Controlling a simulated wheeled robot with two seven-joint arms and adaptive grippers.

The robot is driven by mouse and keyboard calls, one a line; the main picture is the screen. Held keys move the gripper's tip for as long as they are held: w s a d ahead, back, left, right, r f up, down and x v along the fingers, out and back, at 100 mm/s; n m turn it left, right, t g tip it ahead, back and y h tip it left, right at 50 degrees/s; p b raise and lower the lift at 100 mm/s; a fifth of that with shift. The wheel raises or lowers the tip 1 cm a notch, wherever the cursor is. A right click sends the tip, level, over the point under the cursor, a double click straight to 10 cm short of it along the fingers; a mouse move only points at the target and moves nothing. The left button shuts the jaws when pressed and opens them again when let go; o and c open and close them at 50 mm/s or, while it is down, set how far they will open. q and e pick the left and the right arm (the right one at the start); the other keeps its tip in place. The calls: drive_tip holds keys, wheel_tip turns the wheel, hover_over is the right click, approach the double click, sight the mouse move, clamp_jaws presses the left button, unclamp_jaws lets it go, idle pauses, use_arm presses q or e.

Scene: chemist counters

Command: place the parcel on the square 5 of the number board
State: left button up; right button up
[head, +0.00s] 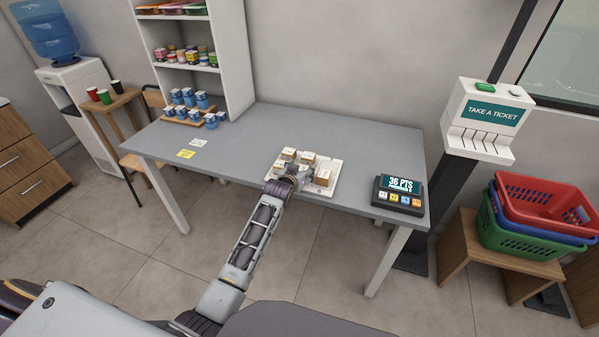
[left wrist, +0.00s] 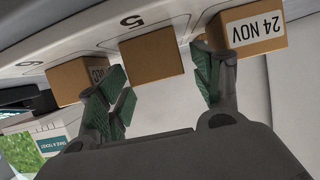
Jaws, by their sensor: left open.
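The white number board (head: 335,167) lies near the front edge of the grey table, with several brown box parcels on it. My left gripper (head: 291,179) is at the board's front side, low among the parcels. In the left wrist view, which is upside down, a plain brown parcel (left wrist: 152,56) stands on the board at the printed 5 (left wrist: 132,21). The open fingers of my left gripper (left wrist: 160,72) are on either side of this parcel; I cannot tell whether they touch it. A parcel labelled 24 NOV (left wrist: 252,30) and another parcel (left wrist: 75,82) flank it. My right gripper is not in view.
A dark points display (head: 398,193) reading 36 PTS stands right of the board. Blue-and-white packs (head: 188,100) and two small cards (head: 186,154) are on the table's left. The table between the cards and the board is clear. A ticket dispenser (head: 487,120) stands at the right.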

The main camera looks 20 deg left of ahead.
sight(302, 168)
use_arm(q)
drive_tip(key=shift+s+r, duration=0.1)
drive_tip(key=shift+r, duration=0.05)
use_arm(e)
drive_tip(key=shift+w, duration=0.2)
use_arm(q)
drive_tip(key=shift+s+r, duration=0.15)
drive_tip(key=shift+s, duration=0.25)
drive_tip(key=shift+v, duration=1.1)
drive_tip(key=v, duration=0.8)
drive_tip(key=shift+s+r+p, duration=0.2)
drive_tip(key=shift+s+p, duration=0.05)
drive_tip(key=shift+p, duration=0.1)
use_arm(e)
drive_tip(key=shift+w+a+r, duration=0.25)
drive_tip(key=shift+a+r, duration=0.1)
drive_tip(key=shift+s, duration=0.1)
